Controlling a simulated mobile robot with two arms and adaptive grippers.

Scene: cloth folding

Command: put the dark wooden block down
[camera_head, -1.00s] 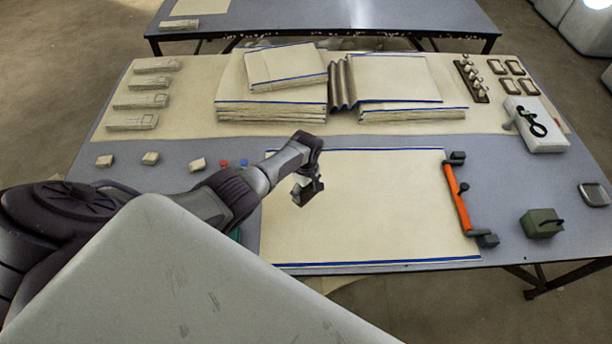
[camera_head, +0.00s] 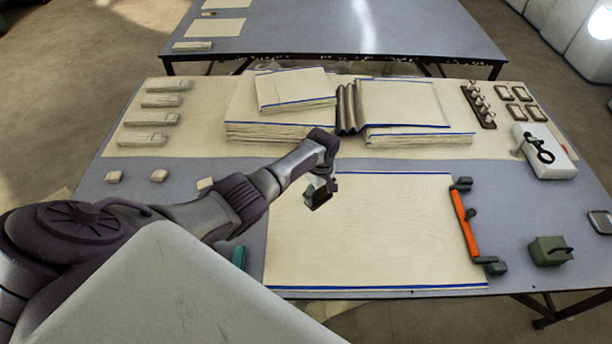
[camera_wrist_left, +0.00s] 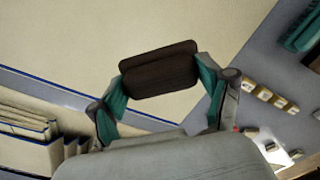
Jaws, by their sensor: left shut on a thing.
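The dark wooden block (camera_wrist_left: 160,72) shows in the left wrist view between the two green-padded fingers of my left gripper (camera_wrist_left: 160,88). The gripper is shut on it. In the head view my left gripper (camera_head: 320,192) is above the upper left part of the spread cream cloth (camera_head: 380,235), with the block largely hidden by the gripper there. The cloth lies flat with blue stripes along its near and far edges. It also shows below the block in the left wrist view (camera_wrist_left: 60,30). My right gripper is not in view.
An orange-handled tool (camera_head: 465,222) lies along the cloth's right edge. A green box (camera_head: 549,250) and a white device (camera_head: 543,150) stand at the right. Folded cloth stacks (camera_head: 280,133) fill the back. Small pale blocks (camera_head: 159,176) sit at the left. The cloth's middle is clear.

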